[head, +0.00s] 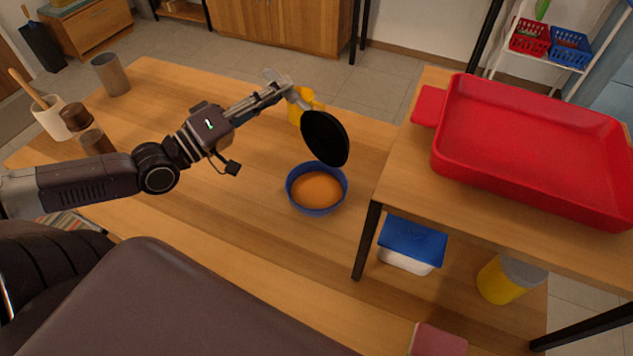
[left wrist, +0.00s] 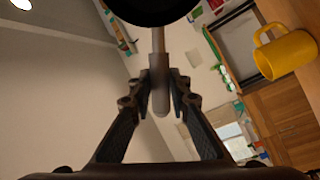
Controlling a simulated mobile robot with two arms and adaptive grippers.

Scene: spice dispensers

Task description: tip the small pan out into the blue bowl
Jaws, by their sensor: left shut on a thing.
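The small pan (head: 325,138) is black and round, and it is tilted steeply above the far side of the blue bowl. The pan's dark rim (left wrist: 155,8) is at the top of that view. The blue bowl (head: 291,196) stands on the wooden table with orange contents (head: 316,190) in it. The pan's inside is not clearly visible. My right gripper is not in view.
A yellow mug (head: 304,105) stands behind the pan and shows in the left wrist view (left wrist: 285,55). A raised wooden shelf with a red tray (head: 540,140) is at the right. Brown jars (head: 75,117) and a metal cup (head: 111,75) stand at the left.

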